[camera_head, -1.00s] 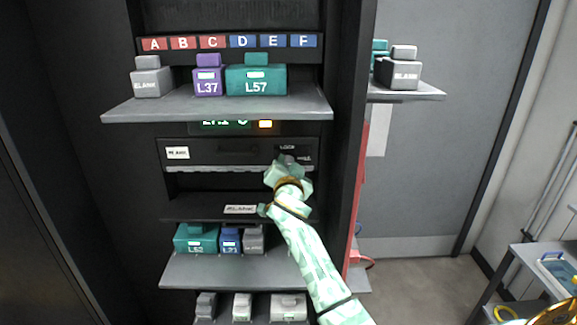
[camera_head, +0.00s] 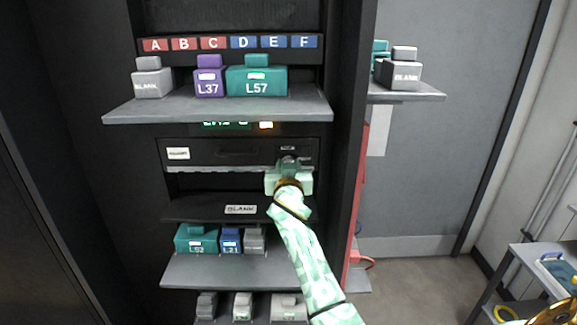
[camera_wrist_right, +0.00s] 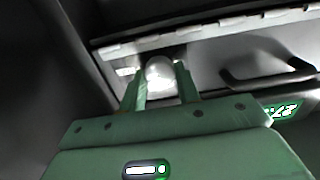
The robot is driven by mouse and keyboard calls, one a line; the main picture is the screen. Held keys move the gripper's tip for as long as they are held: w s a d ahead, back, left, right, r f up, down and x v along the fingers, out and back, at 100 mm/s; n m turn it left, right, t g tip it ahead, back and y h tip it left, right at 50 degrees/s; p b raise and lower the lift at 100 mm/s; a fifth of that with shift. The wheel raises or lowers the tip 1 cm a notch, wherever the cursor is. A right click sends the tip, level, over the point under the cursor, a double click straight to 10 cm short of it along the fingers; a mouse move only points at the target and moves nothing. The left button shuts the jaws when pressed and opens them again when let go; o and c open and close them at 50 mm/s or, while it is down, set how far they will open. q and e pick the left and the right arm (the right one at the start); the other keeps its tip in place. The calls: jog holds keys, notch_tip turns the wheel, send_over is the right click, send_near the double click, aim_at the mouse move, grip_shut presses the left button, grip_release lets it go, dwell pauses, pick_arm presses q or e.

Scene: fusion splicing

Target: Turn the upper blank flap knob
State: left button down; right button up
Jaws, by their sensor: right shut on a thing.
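The upper blank flap (camera_head: 206,151) is a dark panel with a white label at its left and a handle in its middle. Its knob (camera_wrist_right: 160,76) is a rounded light-grey piece, seen between the fingers in the right wrist view. My right gripper (camera_head: 288,166) is at the right end of this flap and hides most of the knob in the head view. In the right wrist view the right gripper (camera_wrist_right: 162,84) is shut on the knob, one finger on each side. My left gripper is not clearly in view.
A shelf (camera_head: 215,106) with a grey blank, a purple L37 and a teal L57 module juts out above. A lower blank panel (camera_head: 190,209) and a shelf with several modules (camera_head: 195,239) lie below. The rack's right side wall (camera_head: 345,150) stands close to my right arm.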

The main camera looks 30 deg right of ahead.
jog(key=n+p, duration=0.2)
jog(key=n, duration=0.9)
jog(key=shift+r+p, duration=0.1)
jog(key=shift+p, duration=0.2)
dwell(0.3)
jog(key=o, duration=1)
jog(key=shift+w, duration=0.2)
jog(key=shift+f, duration=0.2)
